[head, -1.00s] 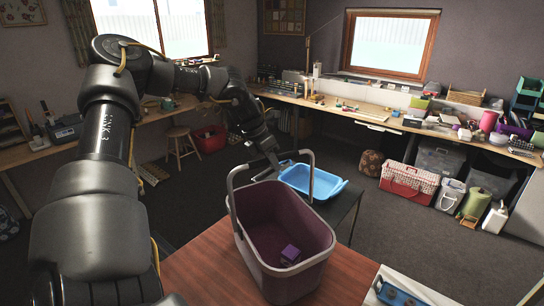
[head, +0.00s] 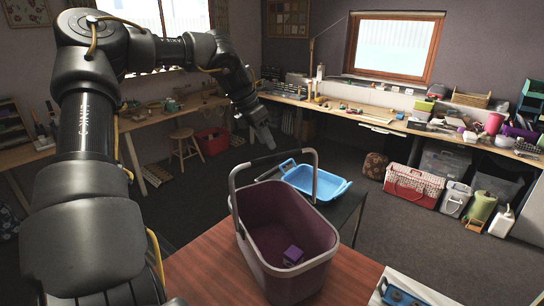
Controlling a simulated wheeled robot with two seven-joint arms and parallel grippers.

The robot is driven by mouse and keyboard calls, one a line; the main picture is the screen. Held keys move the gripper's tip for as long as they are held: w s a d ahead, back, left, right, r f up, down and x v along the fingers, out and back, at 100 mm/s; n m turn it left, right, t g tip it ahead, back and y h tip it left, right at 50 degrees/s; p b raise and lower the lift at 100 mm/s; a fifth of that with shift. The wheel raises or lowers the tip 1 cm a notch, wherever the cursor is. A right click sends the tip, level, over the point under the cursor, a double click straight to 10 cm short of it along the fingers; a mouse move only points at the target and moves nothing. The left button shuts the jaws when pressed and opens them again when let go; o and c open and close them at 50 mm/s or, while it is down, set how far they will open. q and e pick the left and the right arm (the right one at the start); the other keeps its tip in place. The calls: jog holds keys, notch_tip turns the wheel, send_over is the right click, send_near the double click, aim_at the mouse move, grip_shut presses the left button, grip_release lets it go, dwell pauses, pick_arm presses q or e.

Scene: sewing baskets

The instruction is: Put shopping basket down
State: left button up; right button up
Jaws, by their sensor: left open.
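The shopping basket (head: 262,255) is dark purple with a grey rim. It stands upright on the reddish-brown wooden table (head: 205,270), with its handle raised. My right gripper is not in view.
A blue basket (head: 318,184) sits on a dark stand just behind the shopping basket. A white surface with a blue item (head: 402,296) is at the bottom right. Workbenches line the walls. Open carpet (head: 400,235) lies to the right.

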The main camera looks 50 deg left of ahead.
pick_arm(q)
jog(key=shift+v, duration=1.95)
jog(key=shift+f, duration=0.1)
